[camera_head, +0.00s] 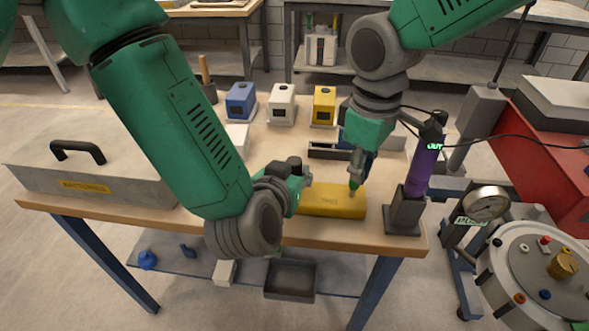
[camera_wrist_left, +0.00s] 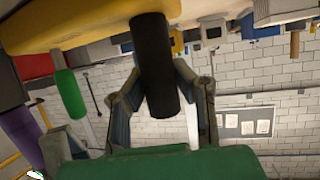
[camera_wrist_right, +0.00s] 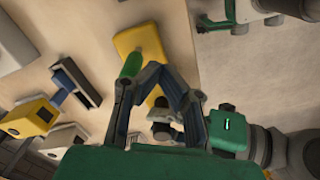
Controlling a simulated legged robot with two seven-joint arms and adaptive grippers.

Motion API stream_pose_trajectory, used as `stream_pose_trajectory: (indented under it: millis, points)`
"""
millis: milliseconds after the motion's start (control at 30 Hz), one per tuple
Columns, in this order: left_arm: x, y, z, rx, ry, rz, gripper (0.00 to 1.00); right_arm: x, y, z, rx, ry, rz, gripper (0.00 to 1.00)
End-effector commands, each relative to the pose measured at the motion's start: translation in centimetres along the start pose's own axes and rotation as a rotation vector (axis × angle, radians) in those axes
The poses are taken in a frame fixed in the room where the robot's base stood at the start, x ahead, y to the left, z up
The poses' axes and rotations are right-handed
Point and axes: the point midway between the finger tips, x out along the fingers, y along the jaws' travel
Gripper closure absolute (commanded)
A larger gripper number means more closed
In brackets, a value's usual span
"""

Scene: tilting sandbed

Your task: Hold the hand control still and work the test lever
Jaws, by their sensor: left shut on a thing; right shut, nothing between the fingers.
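The hand control is a yellow body (camera_head: 325,201) lying on the bench near its front edge. It also shows at the top of the left wrist view (camera_wrist_left: 85,22) and in the right wrist view (camera_wrist_right: 150,40). My left gripper (camera_head: 303,181) is shut on its black handle (camera_wrist_left: 156,70). The green test lever (camera_wrist_left: 70,95) stands out from the body beside the handle; it also shows in the right wrist view (camera_wrist_right: 131,66). My right gripper (camera_head: 355,178) is shut and empty, close beside the green lever. Whether it touches the lever is unclear.
A purple cylinder (camera_head: 424,168) stands in a dark holder at the right bench corner. Blue (camera_head: 241,100), white (camera_head: 282,104) and yellow (camera_head: 324,106) boxes stand behind. A grey case (camera_head: 90,180) is at left. A gauge (camera_head: 487,204) is right of the bench.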

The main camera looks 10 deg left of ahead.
Motion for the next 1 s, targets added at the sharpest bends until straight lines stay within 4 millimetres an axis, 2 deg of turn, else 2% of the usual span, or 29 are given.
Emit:
stream_pose_trajectory:
  millis: [267,1000]
  points:
    - [0.0,0.0,-0.1,0.000,0.001,0.000,1.00,0.5,0.0,0.0,0.000,-0.001,-0.001,1.00]
    - [0.0,0.0,-0.1,0.000,0.001,0.000,1.00,4.0,0.0,0.0,0.000,0.000,0.000,1.00]
